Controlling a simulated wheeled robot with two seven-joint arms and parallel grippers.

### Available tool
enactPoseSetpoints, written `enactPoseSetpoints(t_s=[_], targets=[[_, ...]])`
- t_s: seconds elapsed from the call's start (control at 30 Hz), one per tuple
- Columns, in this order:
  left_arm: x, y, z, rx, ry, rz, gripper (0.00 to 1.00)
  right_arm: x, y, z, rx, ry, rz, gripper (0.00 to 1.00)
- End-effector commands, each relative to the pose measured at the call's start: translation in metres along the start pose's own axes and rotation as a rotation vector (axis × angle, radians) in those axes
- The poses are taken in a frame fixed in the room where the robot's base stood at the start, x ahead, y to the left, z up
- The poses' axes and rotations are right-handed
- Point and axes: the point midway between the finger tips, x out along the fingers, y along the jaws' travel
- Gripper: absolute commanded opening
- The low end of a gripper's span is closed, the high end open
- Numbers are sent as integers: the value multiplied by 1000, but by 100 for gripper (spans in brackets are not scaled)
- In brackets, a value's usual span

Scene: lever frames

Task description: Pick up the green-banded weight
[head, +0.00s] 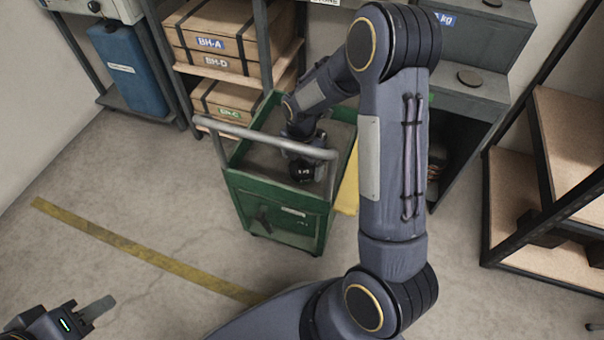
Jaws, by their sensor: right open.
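I cannot make out a green-banded weight in the head view. My right arm reaches over the green cart (275,199), and its dark wrist end with the right gripper (303,172) is low at the cart's tray, behind the handle bar. The right gripper is open, but its fingertips and anything between them are too small and hidden to tell. My left gripper (98,308) is at the lower left over the floor, apart from everything. One grey finger shows, and its opening cannot be told.
A shelf with wooden crates (215,43) stands behind the cart. A grey stepped cabinet (470,95) with dark round lids is to the right, partly behind my arm. A wooden rack (570,135) stands further right. A blue container (125,70) is at left. The floor at left is clear.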

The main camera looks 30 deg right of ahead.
Motion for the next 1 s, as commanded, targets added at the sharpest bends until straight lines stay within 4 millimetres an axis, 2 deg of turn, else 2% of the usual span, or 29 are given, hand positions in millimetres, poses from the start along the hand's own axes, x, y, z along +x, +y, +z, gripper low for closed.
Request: enactPoseSetpoints(t_s=[0.03,0.1,0.37,1.0], targets=[[7,-3,4,0,0,0,36,14,0,-1,0,1,-3,96],[9,-4,5,0,0,0,36,21,0,0,1,1,-2,96],[8,-4,4,0,0,0,36,22,0,0,1,1,0,96],[9,-4,4,0,0,0,36,22,0,0,1,1,0,13]])
